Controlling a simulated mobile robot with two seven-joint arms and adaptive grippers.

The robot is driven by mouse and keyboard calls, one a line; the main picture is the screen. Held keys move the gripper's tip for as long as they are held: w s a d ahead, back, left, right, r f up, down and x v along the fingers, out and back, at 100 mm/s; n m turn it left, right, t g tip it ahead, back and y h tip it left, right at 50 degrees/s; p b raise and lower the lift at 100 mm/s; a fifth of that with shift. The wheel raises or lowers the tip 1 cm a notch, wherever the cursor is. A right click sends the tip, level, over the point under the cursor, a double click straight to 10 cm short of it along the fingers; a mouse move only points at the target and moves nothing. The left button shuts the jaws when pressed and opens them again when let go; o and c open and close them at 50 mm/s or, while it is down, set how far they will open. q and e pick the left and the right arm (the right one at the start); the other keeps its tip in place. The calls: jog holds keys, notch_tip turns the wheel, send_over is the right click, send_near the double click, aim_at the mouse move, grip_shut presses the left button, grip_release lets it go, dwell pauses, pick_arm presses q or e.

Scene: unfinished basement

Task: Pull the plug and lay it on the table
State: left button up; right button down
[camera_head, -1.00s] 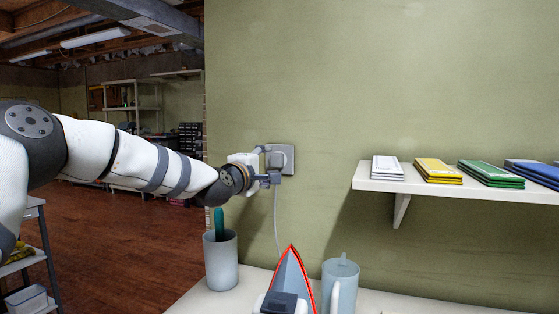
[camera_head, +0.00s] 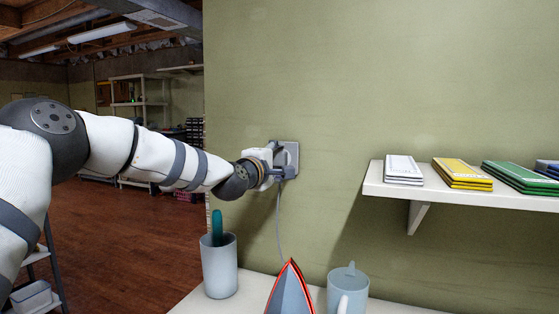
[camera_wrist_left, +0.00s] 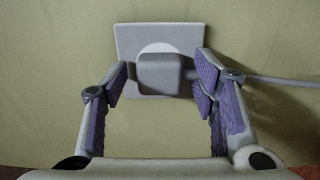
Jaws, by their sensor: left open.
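The grey plug (camera_wrist_left: 160,74) sits in the white wall socket (camera_wrist_left: 125,42), seen in the left wrist view. My left gripper (camera_wrist_left: 159,82) is open, with one purple-padded finger on each side of the plug. The left finger is close to the plug's left side; I cannot tell whether it touches. A small gap shows on the right side. In the head view my left gripper (camera_head: 279,163) is at the socket plate (camera_head: 293,155) and mostly hides the plug. The cord (camera_head: 278,222) hangs toward the table (camera_head: 188,302). My right gripper is out of view.
On the table stand a grey cup (camera_head: 219,268) with a teal-handled item, an iron (camera_head: 288,292) and a light blue mug (camera_head: 348,287). A white wall shelf (camera_head: 382,184) at right holds several coloured flat stacks. The wall around the socket is clear.

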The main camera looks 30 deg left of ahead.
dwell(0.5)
pick_arm(q)
grip_shut()
jog(key=s, duration=0.6)
jog(key=shift+d, duration=0.2)
dwell(0.8)
jog(key=shift+f, duration=0.1)
